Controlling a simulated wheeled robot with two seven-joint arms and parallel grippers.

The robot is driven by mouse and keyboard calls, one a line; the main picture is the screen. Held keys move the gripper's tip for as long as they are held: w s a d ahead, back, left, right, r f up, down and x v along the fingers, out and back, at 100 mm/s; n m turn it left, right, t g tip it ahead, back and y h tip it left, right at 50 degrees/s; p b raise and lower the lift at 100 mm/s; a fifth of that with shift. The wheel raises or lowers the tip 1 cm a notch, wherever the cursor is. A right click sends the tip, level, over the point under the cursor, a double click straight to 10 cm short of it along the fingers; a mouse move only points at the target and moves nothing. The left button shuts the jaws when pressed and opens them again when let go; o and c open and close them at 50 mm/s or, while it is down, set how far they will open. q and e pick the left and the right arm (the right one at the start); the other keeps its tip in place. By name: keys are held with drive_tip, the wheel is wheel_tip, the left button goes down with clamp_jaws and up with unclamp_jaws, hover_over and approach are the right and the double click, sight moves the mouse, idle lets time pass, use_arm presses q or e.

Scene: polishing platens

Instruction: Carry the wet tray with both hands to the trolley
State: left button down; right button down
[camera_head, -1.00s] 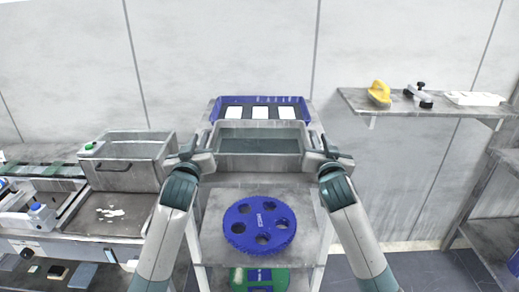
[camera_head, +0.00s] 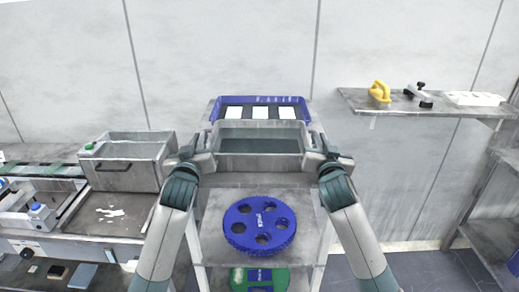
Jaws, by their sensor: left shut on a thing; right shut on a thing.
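The wet tray (camera_head: 259,162) is a grey, rectangular, open metal tray with dark greenish liquid in it. It is held level between my two grippers at the middle of the view. My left gripper (camera_head: 206,160) is shut on the tray's left end. My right gripper (camera_head: 314,159) is shut on its right end. The fingertips are partly hidden by the wrists. The trolley (camera_head: 290,183) is a grey shelved stand below and behind the tray. I cannot tell whether the tray touches its top.
A blue tray (camera_head: 304,103) with white squares stands behind the wet tray. A blue holed disc (camera_head: 241,222) lies on the trolley's middle shelf, a green one (camera_head: 240,281) lower. A metal sink box (camera_head: 126,173) is at left. A wall shelf (camera_head: 425,107) at right holds a yellow tool (camera_head: 379,91).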

idle(0.8)
use_arm(q)
drive_tip(key=shift+r, duration=0.2)
use_arm(e)
drive_tip(key=shift+w+r, duration=0.1)
drive_tip(key=shift+r, duration=0.15)
use_arm(q)
drive_tip(key=shift+w+r, duration=0.1)
